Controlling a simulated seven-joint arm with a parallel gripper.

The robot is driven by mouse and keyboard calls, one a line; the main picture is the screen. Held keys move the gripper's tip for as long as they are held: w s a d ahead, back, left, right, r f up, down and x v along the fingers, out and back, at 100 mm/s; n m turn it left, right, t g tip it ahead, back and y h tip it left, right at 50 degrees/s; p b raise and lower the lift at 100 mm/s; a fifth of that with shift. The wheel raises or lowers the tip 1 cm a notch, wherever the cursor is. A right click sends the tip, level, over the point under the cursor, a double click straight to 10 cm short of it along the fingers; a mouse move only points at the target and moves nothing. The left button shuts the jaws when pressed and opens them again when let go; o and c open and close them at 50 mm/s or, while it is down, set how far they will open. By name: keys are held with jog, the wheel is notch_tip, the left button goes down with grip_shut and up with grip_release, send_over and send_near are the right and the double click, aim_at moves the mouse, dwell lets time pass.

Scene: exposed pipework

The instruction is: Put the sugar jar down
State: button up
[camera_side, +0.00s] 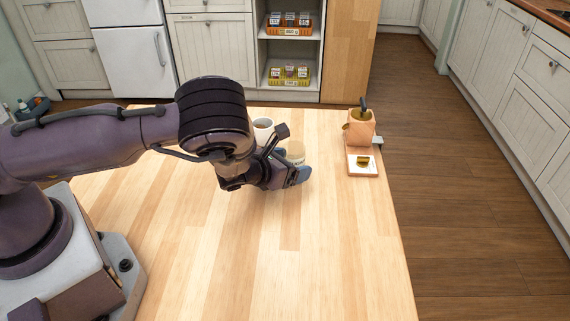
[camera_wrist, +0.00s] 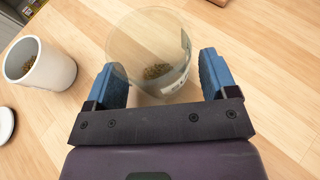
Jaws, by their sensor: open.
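A clear jar with brown grains in the bottom, apparently the sugar jar (camera_wrist: 152,45), stands on the wooden table between the blue fingers of my gripper (camera_wrist: 160,78). The fingers are open, one on each side of it, with a gap visible at least on the left. In the side view the jar (camera_side: 295,149) shows just behind my gripper (camera_side: 289,165), which partly hides its lower part. I cannot read any label on it.
A white cup with brown contents (camera_wrist: 40,65) stands left of the jar; it also shows in the side view (camera_side: 263,129). A white round lid (camera_wrist: 5,124) lies near it. A copper-coloured container (camera_side: 360,130) and a small tray (camera_side: 362,172) sit at the table's right edge. The front table is clear.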

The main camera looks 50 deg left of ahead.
jog(key=v, duration=1.2)
jog(key=shift+r, duration=0.15)
jog(key=s+r+n+g, duration=0.25)
jog(key=r+n, duration=0.55)
jog(key=n, duration=0.5)
jog(key=s+r+n+g, duration=0.2)
jog(key=r+n+g, duration=0.2)
jog(key=r+n, duration=0.7)
jog(key=s+a+r+n, duration=0.1)
jog(key=s+r+n, duration=0.3)
jog(key=s+n, duration=0.2)
jog(key=s+a+r+n+g, duration=0.1)
jog(key=s+r+n, duration=0.4)
jog(key=s, duration=0.3)
jog(key=shift+n, duration=0.4)
